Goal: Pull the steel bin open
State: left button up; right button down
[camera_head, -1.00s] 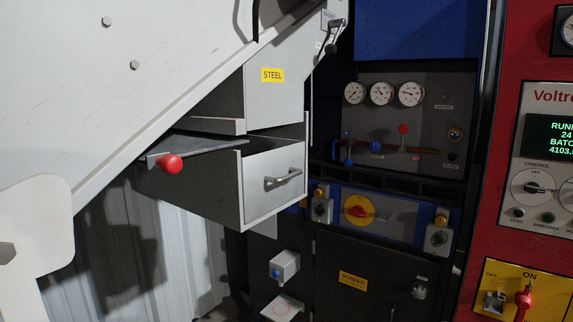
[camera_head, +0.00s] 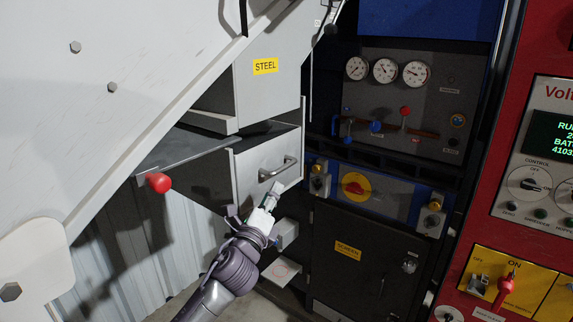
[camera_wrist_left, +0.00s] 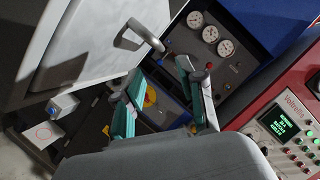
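The steel bin (camera_head: 248,163) is a grey box with a flat front, under a grey housing with a yellow STEEL label (camera_head: 265,66). A dark gap shows above its top edge. Its metal bar handle (camera_head: 278,168) runs across the front; it also shows in the left wrist view (camera_wrist_left: 146,35). My left gripper (camera_head: 274,192) is just below the handle in the head view, apart from it as far as I can see. In the left wrist view its fingers (camera_wrist_left: 166,88) are spread with nothing between them, and the handle lies beyond them. My right gripper is not in view.
A red-knobbed lever (camera_head: 158,182) sticks out left of the bin. A white sloped panel (camera_head: 110,50) fills the left. A gauge panel (camera_head: 400,110), a dark cabinet (camera_head: 350,270) and a red control panel (camera_head: 505,235) stand to the right.

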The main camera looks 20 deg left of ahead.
aim_at(287, 167)
pick_arm(q)
jog(key=b+x, duration=0.2)
jog(key=x, duration=0.9)
jog(key=shift+w+f, duration=0.1)
jog(key=shift+w+b, duration=0.35)
jog(key=shift+w, duration=0.05)
jog(key=c, duration=0.7)
grip_shut()
